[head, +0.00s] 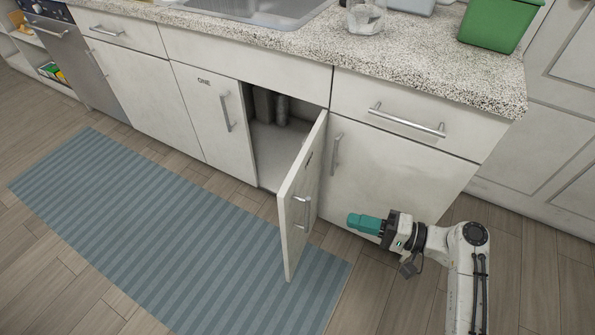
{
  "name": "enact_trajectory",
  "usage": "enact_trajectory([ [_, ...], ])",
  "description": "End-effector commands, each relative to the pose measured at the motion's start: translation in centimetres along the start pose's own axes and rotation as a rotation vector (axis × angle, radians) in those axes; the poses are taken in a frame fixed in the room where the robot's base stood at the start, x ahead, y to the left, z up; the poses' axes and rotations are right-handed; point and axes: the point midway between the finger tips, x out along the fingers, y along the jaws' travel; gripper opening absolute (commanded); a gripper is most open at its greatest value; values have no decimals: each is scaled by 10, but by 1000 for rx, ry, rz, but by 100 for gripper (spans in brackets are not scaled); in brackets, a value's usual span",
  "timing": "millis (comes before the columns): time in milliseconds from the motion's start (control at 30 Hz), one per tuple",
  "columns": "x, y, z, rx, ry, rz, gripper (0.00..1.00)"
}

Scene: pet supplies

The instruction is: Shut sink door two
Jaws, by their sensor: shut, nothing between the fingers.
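The sink cabinet door two (303,197) stands wide open, swung out from its right-side hinges toward the room. Its metal handle (301,213) is on its face, and the lettering on it is too oblique to read. The dark cabinet opening (276,146) shows pipes inside. Sink door one (214,120), marked ONE, is shut to the left of the opening. My gripper (350,222) has teal fingers that are shut and empty. It is to the right of the open door, pointing left toward its outer face, with a gap between them.
A striped blue rug (170,230) lies on the wooden floor under the open door. The granite counter (440,75) above holds a sink (255,8), a glass jar (366,15) and a green bin (498,25). A shut cabinet door (375,180) is behind my gripper.

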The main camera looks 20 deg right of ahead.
Motion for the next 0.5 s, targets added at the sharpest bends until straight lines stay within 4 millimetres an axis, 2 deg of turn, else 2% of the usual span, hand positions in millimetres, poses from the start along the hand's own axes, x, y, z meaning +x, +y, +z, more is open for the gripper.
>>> enact_trajectory([
  [33,-3,-13,-6,10,15,-29,0],
  [100,-4,-19,-10,16,25,-56,0],
  [267,5,-20,-11,19,26,-68,0],
  [500,48,-22,-11,18,23,-66,0],
])
